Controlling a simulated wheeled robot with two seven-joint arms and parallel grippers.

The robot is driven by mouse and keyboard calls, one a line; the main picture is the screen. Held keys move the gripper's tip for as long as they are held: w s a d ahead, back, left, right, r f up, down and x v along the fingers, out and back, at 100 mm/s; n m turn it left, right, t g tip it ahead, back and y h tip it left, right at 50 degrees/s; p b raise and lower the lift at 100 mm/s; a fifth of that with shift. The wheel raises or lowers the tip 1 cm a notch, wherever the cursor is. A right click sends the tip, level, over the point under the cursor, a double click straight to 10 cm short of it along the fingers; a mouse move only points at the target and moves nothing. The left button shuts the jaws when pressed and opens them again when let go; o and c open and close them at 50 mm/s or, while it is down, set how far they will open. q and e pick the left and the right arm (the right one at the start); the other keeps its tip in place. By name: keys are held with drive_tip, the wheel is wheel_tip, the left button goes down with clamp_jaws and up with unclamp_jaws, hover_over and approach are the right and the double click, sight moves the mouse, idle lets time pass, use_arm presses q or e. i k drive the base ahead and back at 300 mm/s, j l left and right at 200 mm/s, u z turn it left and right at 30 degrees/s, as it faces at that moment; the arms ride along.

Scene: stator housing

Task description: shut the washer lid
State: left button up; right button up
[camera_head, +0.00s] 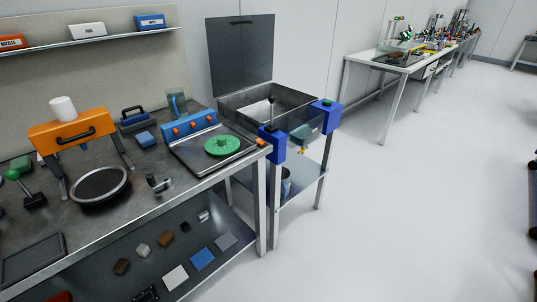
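The washer (285,105) is a grey metal basin on a legged stand, just right of the workbench. Its lid (240,50), a flat dark grey panel, stands raised and nearly upright at the back edge, so the basin is open. Inside the basin a dark upright rod with a knob and a pale surface show; the rest of the inside is partly hidden by the front wall. Blue blocks sit at the front corners, the left one (272,145) and the right one (327,115), which has a green top. Neither of my grippers shows in this view.
The workbench (195,185) at left holds an orange stand (75,135), a blue-backed plate with a green disc (222,146), a round dark dish and small tools. A lower shelf carries several small blocks. Open white floor (400,220) lies right of the washer.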

sight(241, 48)
drive_tip(key=i+l+z, duration=0.35)
drive_tip(key=i+z, duration=0.3)
drive_tip(key=i, duration=0.15)
drive_tip(key=i+l+z, duration=0.4)
drive_tip(key=i, duration=0.8)
drive_tip(key=i+j+z, duration=0.1)
drive_tip(key=i+z, duration=0.35)
drive_tip(key=i, duration=0.7)
drive_tip(key=i+u, duration=0.3)
drive_tip(key=i, duration=0.15)
drive_tip(key=i+l+u, duration=0.1)
drive_tip(key=i+u, duration=0.25)
drive_tip(key=i, duration=0.15)
drive_tip(key=i+l+u, duration=0.3)
drive_tip(key=i, duration=0.15)
drive_tip(key=j, duration=0.1)
